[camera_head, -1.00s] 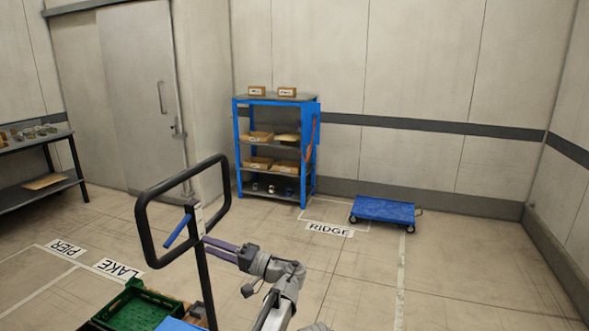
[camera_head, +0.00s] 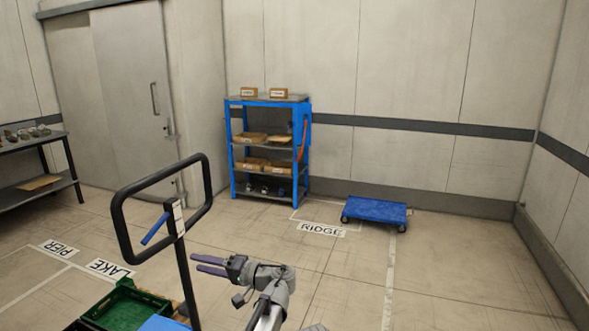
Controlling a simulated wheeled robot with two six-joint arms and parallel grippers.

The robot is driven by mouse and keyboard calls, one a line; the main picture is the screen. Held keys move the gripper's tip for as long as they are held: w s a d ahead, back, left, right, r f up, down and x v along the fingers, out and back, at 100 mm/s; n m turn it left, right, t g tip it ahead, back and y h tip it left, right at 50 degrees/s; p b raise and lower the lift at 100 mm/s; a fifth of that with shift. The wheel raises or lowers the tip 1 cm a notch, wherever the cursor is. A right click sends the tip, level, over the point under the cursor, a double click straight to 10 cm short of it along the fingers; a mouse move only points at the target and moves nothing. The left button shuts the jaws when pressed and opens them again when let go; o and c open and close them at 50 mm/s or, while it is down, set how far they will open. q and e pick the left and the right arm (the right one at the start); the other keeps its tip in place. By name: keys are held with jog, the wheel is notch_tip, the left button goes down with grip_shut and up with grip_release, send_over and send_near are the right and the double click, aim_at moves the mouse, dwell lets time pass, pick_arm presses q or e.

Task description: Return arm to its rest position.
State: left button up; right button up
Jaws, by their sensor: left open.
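My left arm comes up from the bottom middle of the head view. Its gripper (camera_head: 207,264) points left, with its two purple fingers apart and nothing between them. The fingertips are just right of the post of a black handle frame (camera_head: 117,222), with a small gap in the picture. My right gripper is not in the view.
A green crate (camera_head: 128,306) and a blue surface (camera_head: 163,324) are at the lower left. A blue shelf rack (camera_head: 233,150) with boxes stands at the back. The floor at right is clear.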

pick_arm(q)
jog(key=s+a+f+g+h, duration=0.1)
jog(key=s+f+g+h, duration=0.1)
jog(key=s+f+h, duration=0.55)
jog(key=s+f+g+h, duration=0.1)
jog(key=s+f+h, duration=0.3)
jog(key=f, duration=0.7)
jog(key=s+d+f+m+h, duration=0.1)
jog(key=s+d+f+h, duration=0.3)
jog(key=s+d+h, duration=0.3)
jog(key=s+d+r+m+g+y+p, duration=0.2)
jog(key=s+d+r+p, duration=0.3)
jog(key=d+r+p, duration=0.3)
jog(key=d+r+m, duration=0.1)
jog(key=d, duration=0.3)
jog(key=shift+m, duration=0.4)
